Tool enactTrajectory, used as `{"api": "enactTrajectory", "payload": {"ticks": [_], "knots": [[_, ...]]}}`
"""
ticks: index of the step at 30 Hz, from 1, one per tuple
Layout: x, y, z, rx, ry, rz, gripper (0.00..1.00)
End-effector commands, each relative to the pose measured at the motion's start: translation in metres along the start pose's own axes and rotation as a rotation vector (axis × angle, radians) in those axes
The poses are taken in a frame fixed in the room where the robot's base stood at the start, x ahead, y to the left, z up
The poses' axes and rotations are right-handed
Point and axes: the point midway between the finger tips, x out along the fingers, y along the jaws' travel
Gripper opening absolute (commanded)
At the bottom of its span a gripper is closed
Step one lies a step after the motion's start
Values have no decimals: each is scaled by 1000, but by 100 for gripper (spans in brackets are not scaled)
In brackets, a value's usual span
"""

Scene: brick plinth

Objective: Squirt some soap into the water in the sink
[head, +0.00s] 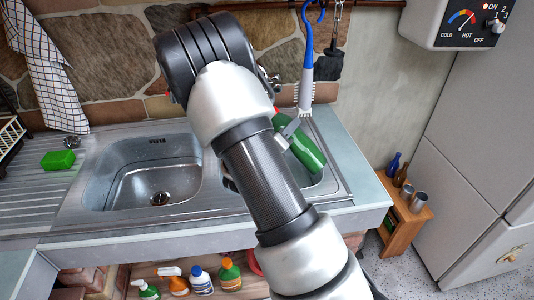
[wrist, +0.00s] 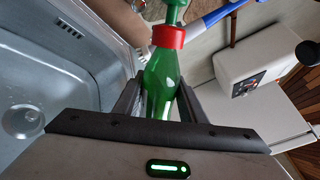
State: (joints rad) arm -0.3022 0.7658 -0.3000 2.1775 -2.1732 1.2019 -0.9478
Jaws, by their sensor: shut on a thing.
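A green soap bottle (head: 304,147) is tilted over the right basin in the head view. In the wrist view the bottle (wrist: 160,75) has a red collar and a green top that runs out of the picture. My gripper (wrist: 159,97) is shut on the bottle, with one finger on each side. In the head view my gripper (head: 289,129) is partly hidden by my arm. The steel sink has a left basin (head: 118,172) with a drain and a right basin (head: 322,184) largely hidden by my arm and the bottle. I cannot make out the water level.
A green sponge (head: 58,160) lies on the ribbed drainboard at left. A blue-handled brush (head: 307,75) and a dark utensil hang behind the right basin. Several bottles (head: 202,280) stand below the counter. A water heater (head: 455,22) is on the right wall.

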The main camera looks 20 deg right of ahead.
Motion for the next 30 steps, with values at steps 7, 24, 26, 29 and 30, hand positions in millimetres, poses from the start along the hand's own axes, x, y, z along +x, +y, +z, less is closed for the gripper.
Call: {"api": "enactTrajectory", "payload": {"ticks": [7, 24, 26, 29, 30], "knots": [[0, -2, 0, -14, 0, -3, 0], [0, -5, 0, -50, 3, -4, 0], [0, -5, -1, -53, 4, -4, 0], [0, -5, -1, -59, 4, -4, 0], [0, -5, -1, -61, 4, -4, 0]]}}
